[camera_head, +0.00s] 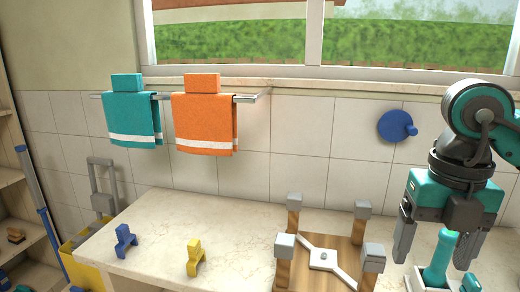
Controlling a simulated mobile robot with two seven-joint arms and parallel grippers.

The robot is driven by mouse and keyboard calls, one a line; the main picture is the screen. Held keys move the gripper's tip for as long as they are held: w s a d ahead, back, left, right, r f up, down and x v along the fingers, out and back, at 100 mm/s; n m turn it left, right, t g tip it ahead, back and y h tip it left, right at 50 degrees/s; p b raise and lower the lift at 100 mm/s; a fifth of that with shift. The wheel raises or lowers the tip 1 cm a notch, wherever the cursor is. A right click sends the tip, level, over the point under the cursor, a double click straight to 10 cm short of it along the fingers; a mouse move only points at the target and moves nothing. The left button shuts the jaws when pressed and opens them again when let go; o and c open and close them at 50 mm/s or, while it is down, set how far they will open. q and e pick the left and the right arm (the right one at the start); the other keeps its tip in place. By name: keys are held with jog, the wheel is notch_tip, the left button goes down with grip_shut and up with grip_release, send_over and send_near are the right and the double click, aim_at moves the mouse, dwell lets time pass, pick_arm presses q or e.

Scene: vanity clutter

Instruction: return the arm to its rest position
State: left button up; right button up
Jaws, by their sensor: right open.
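My right gripper (434,249) is at the right of the head view, pointing down with its two grey fingers spread apart. I see gaps between the handle and the fingers, so the gripper is open and empty. The lower part of the holder is cut off by the picture's bottom edge. My left gripper is not in view.
A wooden stand with grey-capped posts (345,250) is left of the gripper. A yellow piece (195,257) and a blue piece (125,241) sit on the counter (190,215). Teal (132,120) and orange (205,125) towels hang on a rail. A blue knob (394,126) is on the wall.

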jog(key=s+a+f+n+g+y, duration=0.25)
jog(key=a+y, duration=0.35)
jog(key=a, duration=0.3)
jog(key=s+a+f+n+g+y, duration=0.1)
jog(key=s+a+n+g+y, duration=0.25)
jog(key=a, duration=0.55)
jog(key=w+a+r+m+t+y, duration=0.4)
jog(key=m+y, duration=0.4)
jog(key=y, duration=0.5)
jog(key=w+d+f+m+t+h+p, duration=0.1)
jog(key=w+d+f+m+t+h, duration=0.3)
jog(key=f+m+t+h, duration=0.55)
jog(key=w+d+f+m+t+h, duration=0.35)
jog(key=d+f+m+t, duration=0.3)
jog(key=m+t, duration=0.55)
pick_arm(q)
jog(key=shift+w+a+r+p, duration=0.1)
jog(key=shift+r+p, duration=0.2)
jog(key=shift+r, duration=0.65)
pick_arm(e)
jog(key=s+d+f+m+g+h, duration=0.2)
jog(key=s+f, duration=0.4)
jog(key=f, duration=0.4)
jog(key=s+d+f+m+g+h, duration=0.3)
jog(key=s+f+m+g+h, duration=0.2)
jog(key=f, duration=0.4)
jog(key=shift+s+d+f+g, duration=0.4)
jog(key=shift+s+g, duration=0.45)
jog(key=shift+s, duration=0.25)
